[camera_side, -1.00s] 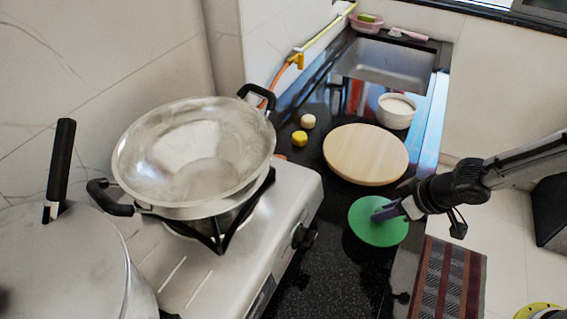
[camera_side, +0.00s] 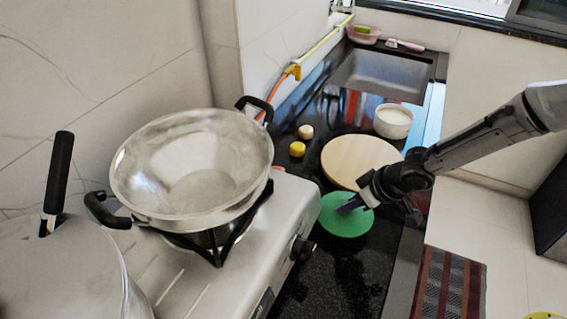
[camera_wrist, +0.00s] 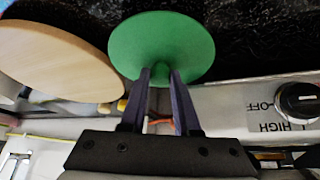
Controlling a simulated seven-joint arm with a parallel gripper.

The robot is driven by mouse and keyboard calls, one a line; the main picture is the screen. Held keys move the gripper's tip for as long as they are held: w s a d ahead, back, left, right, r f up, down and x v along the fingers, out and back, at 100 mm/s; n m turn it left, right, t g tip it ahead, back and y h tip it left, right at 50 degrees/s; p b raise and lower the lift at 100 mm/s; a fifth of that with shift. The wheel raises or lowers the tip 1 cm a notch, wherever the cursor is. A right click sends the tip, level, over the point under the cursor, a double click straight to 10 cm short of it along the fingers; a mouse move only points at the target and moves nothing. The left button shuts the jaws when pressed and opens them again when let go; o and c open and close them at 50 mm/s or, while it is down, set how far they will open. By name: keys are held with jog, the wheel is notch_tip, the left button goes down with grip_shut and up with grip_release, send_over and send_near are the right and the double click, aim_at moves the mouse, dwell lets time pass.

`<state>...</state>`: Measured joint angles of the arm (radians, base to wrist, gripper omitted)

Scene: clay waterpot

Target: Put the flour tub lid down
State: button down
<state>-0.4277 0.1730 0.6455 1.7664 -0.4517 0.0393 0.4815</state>
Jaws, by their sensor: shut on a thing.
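The flour tub lid (camera_side: 338,226) is a round green disc in the side view, over the dark counter between the stove and the wooden disc. It also shows at the top of the wrist view (camera_wrist: 192,40). My gripper (camera_side: 350,207) comes in from the right and is shut on the lid near its middle. I cannot tell whether the lid touches the counter.
A round wooden disc (camera_side: 358,160) lies just behind the lid. A white bowl (camera_side: 394,123) with pale contents stands farther back, before the sink (camera_side: 380,75). The stove (camera_side: 285,215) with a wok (camera_side: 190,165) is at left. Bare black counter (camera_side: 335,275) lies in front.

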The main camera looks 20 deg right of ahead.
jog(key=w+a, duration=0.3)
jog(key=w, duration=0.4)
jog(key=w+a, duration=0.2)
jog(key=w, duration=0.5)
jog(key=w+a, duration=0.3)
jog(key=w, duration=0.4)
jog(key=shift+a, duration=0.3)
jog(key=shift+f, duration=1.75)
jog(key=shift+f, duration=0.1)
jog(key=c, duration=0.6)
grip_release()
jog(key=shift+c, duration=0.2)
jog(key=shift+s+r, duration=0.2)
jog(key=shift+r, duration=0.3)
jog(key=v, duration=1.1)
jog(key=shift+d, duration=0.1)
